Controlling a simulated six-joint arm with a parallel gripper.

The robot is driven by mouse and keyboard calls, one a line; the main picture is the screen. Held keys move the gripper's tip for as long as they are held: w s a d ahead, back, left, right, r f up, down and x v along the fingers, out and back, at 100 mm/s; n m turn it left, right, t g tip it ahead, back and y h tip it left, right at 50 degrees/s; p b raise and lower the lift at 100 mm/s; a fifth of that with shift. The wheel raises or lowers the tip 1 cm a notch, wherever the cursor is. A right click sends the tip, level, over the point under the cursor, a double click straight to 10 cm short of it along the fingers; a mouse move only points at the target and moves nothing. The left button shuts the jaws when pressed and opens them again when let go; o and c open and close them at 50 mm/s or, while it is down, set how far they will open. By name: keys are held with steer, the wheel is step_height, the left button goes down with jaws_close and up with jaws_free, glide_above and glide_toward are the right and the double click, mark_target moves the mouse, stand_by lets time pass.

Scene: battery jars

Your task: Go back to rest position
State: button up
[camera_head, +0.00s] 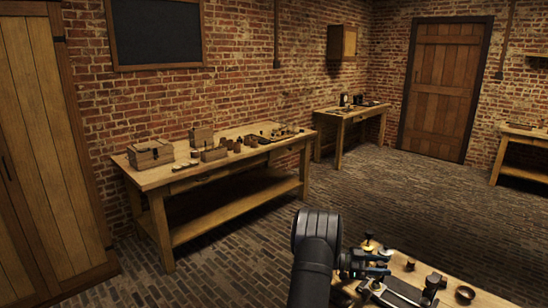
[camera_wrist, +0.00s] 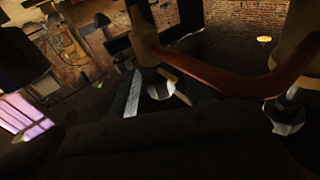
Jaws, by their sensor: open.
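My gripper (camera_head: 386,264) is at the end of my dark arm at the bottom centre of the head view. It reaches to the right over the left end of the near wooden bench (camera_head: 482,299). It is open, and I see nothing held in it. In the wrist view a reddish-brown curved bar (camera_wrist: 225,82) crosses close to the camera, with pale metal pieces below it. That view is dark and tilted, and I cannot tell what most of its shapes are.
A long workbench (camera_head: 160,178) with wooden boxes and jars stands along the brick wall. The brick floor (camera_head: 400,195) between the benches is clear.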

steer(key=v, duration=1.8)
steer(key=x, duration=1.7)
steer(key=shift+d, duration=0.25)
steer(key=shift+s+d, duration=0.1)
steer(key=shift+d, duration=0.2)
steer(key=n+t, duration=0.2)
steer(key=t, duration=0.1)
steer(key=n+t, duration=0.2)
steer(key=t, duration=0.2)
steer(key=shift+n, duration=0.3)
steer(key=s+a, duration=0.3)
steer(key=a, duration=1.4)
steer(key=shift+w+d+r+m+g+h, duration=0.3)
steer(key=shift+w+d+m+g, duration=0.55)
steer(key=shift+w+g, duration=0.25)
steer(key=shift+w+d+r+m+g+h, duration=0.15)
steer(key=shift+w+d+m+g+h, duration=0.15)
steer(key=shift+w+d+m+g, duration=0.65)
steer(key=shift+w+g, duration=0.1)
steer(key=shift+g, duration=0.15)
